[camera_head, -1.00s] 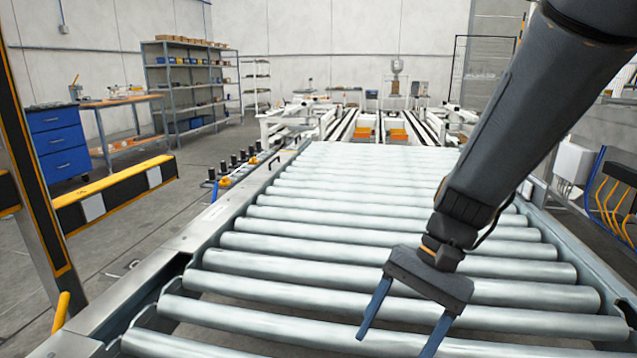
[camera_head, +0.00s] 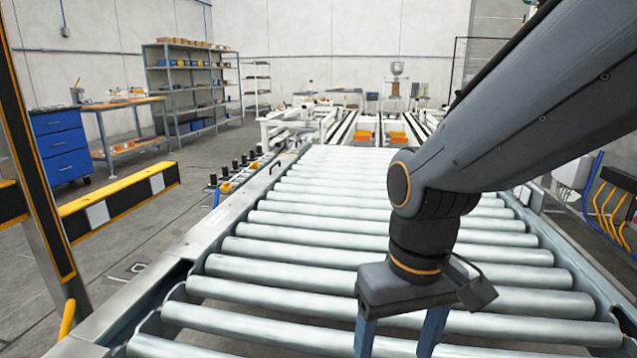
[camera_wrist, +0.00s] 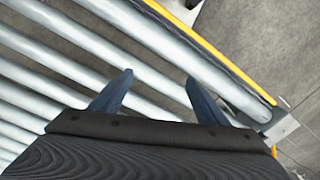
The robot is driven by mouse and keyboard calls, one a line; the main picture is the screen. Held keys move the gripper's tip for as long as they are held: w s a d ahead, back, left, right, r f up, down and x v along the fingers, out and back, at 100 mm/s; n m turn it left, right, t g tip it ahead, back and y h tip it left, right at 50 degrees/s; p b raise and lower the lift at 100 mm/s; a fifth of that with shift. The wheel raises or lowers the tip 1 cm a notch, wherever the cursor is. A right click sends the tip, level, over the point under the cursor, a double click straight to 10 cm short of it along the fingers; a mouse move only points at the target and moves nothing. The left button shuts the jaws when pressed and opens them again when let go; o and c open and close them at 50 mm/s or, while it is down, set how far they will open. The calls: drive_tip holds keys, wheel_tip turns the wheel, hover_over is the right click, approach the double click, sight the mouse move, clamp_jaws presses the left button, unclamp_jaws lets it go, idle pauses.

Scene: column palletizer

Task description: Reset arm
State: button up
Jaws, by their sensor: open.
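My gripper (camera_head: 398,338) hangs from my arm over the near rollers of the conveyor, at the lower right of the head view. Its two blue fingers point down, apart, with nothing between them. The finger ends are cut off by the bottom edge in the head view. In the wrist view my gripper (camera_wrist: 158,92) shows both fingers spread, with bare rollers and floor beyond them. The roller conveyor (camera_head: 310,223) is empty.
A yellow and black barrier (camera_head: 120,200) and a striped post (camera_head: 38,150) stand at the left. A blue drawer cabinet (camera_head: 60,146), a workbench (camera_head: 130,103) and a shelf (camera_head: 190,90) are farther back. Yellow hoses (camera_head: 607,208) are at the right.

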drive_tip(key=d+r+m+p, duration=0.2)
drive_tip(key=d+r+p, duration=0.6)
drive_tip(key=p, duration=0.8)
drive_tip(key=shift+s+d+r+m+h, duration=0.2)
drive_tip(key=shift+d+r+m+h, duration=0.15)
drive_tip(key=shift+r, duration=0.4)
